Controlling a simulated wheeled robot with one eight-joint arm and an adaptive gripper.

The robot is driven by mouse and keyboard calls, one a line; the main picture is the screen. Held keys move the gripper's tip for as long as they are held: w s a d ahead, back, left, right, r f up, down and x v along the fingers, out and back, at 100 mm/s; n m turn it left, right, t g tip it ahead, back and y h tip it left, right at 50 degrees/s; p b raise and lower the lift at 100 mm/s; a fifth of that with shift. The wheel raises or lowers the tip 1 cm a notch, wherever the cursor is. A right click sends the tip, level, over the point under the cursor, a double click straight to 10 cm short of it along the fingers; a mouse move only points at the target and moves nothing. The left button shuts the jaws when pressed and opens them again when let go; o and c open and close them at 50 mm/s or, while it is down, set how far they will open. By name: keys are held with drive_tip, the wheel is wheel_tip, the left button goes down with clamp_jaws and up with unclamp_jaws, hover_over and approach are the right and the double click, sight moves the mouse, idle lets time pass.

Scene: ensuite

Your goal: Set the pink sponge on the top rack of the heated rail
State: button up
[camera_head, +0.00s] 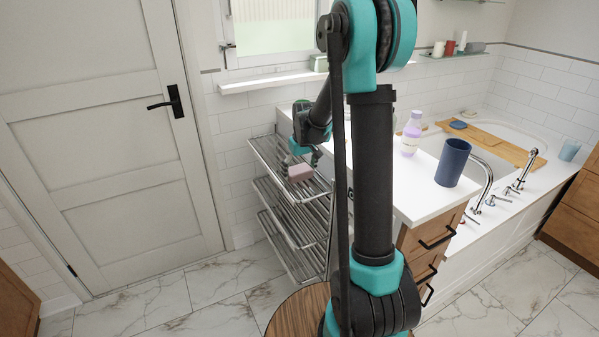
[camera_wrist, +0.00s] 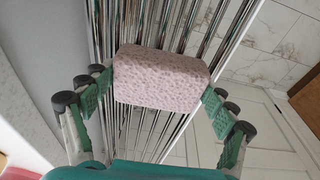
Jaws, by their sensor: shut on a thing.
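The pink sponge (camera_head: 299,173) is at the top rack of the heated rail, and it also shows in the wrist view (camera_wrist: 160,76). My gripper (camera_head: 303,158) is shut on the sponge, with a green finger pad at each end of it in the wrist view (camera_wrist: 158,92). The heated rail (camera_head: 262,150) is a chrome stand with several tiers of bars beside the white counter. The top rack's bars (camera_wrist: 185,18) lie behind the sponge in the wrist view. I cannot tell whether the sponge touches the bars or is held just above them.
The white counter (camera_head: 405,190) stands right of the rail and carries a purple bottle (camera_head: 411,133) and a dark blue cup (camera_head: 452,162). A window sill (camera_head: 270,82) is above the rail. A closed door (camera_head: 110,130) is to the left, with clear marble floor in front.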

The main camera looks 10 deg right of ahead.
sight(302, 173)
drive_tip(key=o, duration=1.4)
drive_tip(key=shift+r, duration=0.1)
wheel_tip(302, 173, up, 11)
drive_tip(key=s, duration=0.2)
drive_tip(key=s+d+f+m, duration=0.1)
drive_tip(key=s+f, duration=0.3)
drive_tip(key=s, duration=0.5)
drive_tip(key=s+d+f+m+t, duration=0.1)
drive_tip(key=s+f, duration=0.3)
drive_tip(key=s, duration=0.5)
drive_tip(key=s+d+f+m+t, duration=0.1)
drive_tip(key=s+d+f, duration=0.1)
drive_tip(key=s, duration=0.8)
drive_tip(key=shift+f+m+h, duration=0.3)
drive_tip(key=shift+f, duration=0.6)
